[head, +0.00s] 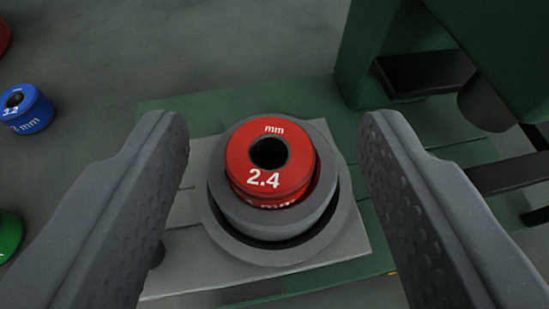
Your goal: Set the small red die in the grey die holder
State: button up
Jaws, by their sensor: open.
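The small red die (291,181), marked "2.4" and "mm" with a dark hole in its top, sits inside the round grey die holder (330,228). Its top face shows above the holder's rim, and part of its side shows at the front. It looks slightly tilted or off-centre toward the upper left; I cannot tell how deep it sits. My gripper (273,190) is open, with one finger on each side of the holder. Both fingers are apart from the die, and nothing is between them except the die and holder below.
The holder stands on a light grey plate (190,267) over a green base. Green machine parts (370,50) and dark bars rise at the upper right. A blue die (35,117), a green die (9,235) and a red thing (3,36) are at the left edge.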

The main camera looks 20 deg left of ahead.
jog(key=v, duration=1)
jog(key=shift+s+p, duration=0.15)
jog(key=shift+p, duration=0.15)
jog(key=shift+r, duration=0.1)
jog(key=w+d+r+m, duration=0.15)
jog(key=d+r, duration=0.25)
jog(key=r, duration=0.4)
jog(key=w+d+r+t, duration=0.1)
jog(key=w+d+r, duration=0.2)
jog(key=r, duration=0.4)
jog(key=w+d+r+m, duration=0.15)
jog(key=d+r, duration=0.25)
jog(key=r, duration=0.4)
jog(key=s+d+r+t+h, duration=0.1)
jog(key=s+d+r, duration=0.3)
jog(key=d+r, duration=0.7)
jog(key=s+d+r+m+h, duration=0.1)
jog(key=s+d+r+h, duration=0.2)
jog(key=d+r, duration=0.8)
jog(key=s, duration=0.2)
jog(key=shift+s+d+r+t+h, duration=0.25)
jog(key=shift+d+t+h, duration=0.05)
jog(key=shift+t, duration=0.1)
